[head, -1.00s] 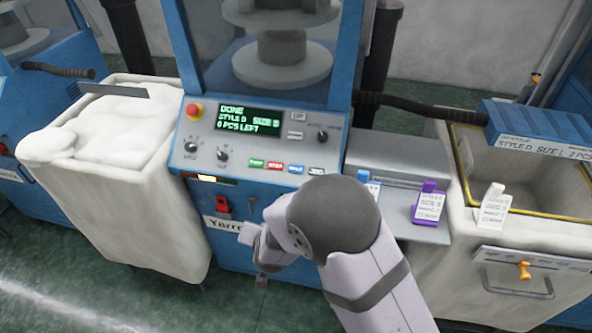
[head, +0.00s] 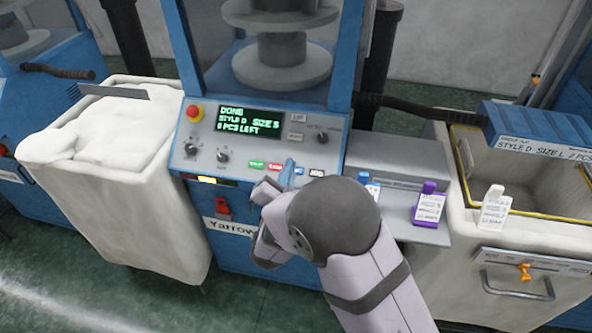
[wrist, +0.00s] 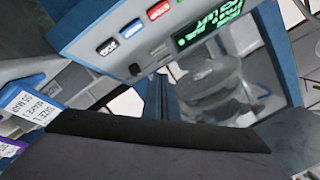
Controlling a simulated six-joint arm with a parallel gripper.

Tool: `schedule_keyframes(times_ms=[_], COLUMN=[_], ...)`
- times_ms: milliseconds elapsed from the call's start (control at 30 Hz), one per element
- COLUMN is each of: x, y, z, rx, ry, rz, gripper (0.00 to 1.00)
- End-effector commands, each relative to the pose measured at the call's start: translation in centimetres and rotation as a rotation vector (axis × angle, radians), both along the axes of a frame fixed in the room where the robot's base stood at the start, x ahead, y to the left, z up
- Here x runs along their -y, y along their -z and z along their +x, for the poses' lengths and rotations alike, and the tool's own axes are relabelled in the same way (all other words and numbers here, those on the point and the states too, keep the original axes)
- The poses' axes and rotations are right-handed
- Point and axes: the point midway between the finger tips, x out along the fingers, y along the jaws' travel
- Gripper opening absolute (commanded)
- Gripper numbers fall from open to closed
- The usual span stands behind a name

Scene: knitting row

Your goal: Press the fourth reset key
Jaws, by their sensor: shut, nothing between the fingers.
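The display (head: 250,122) reads DONE, STYLE D SIZE S, 0 PCS LEFT.
A red stop button (head: 194,112) and knobs sit on the panel. A white-filled bin (head: 160,190) stands left.

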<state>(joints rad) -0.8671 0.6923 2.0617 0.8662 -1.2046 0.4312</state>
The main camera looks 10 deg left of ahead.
Motion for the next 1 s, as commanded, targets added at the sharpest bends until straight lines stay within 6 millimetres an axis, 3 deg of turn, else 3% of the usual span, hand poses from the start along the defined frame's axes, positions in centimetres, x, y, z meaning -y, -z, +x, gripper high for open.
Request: schedule_keyframes(times_ms=[367, 1000], x=[0.0, 0.0], y=[0.9, 6.4], z=[0.6, 4.7], rx=[-0.001, -0.001], ry=[-0.001, 0.0], rz=[-0.001, 0.0], gripper=[0.0, 0.0])
